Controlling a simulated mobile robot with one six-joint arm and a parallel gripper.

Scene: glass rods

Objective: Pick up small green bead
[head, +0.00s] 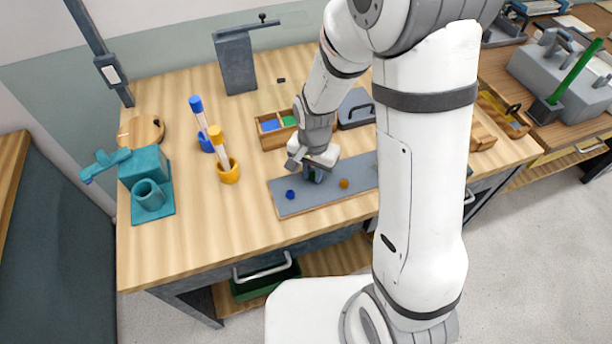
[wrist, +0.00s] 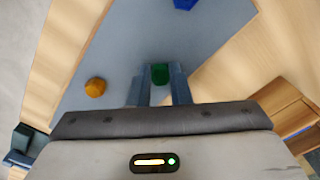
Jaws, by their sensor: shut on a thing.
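The small green bead (wrist: 159,74) sits between the two finger tips of my gripper (wrist: 159,84) in the wrist view. The fingers are shut on it, over the grey mat (wrist: 130,35). In the head view my gripper (head: 313,174) is low over the middle of the grey mat (head: 300,205); the bead is mostly hidden there by the fingers. I cannot tell whether the bead touches the mat. A blue bead (head: 290,194) and an orange bead (head: 344,183) lie on the mat to either side.
A wooden tray (head: 270,141) with blue and green compartments stands behind the mat. A teal device (head: 152,195) is at far left. The table between them is clear.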

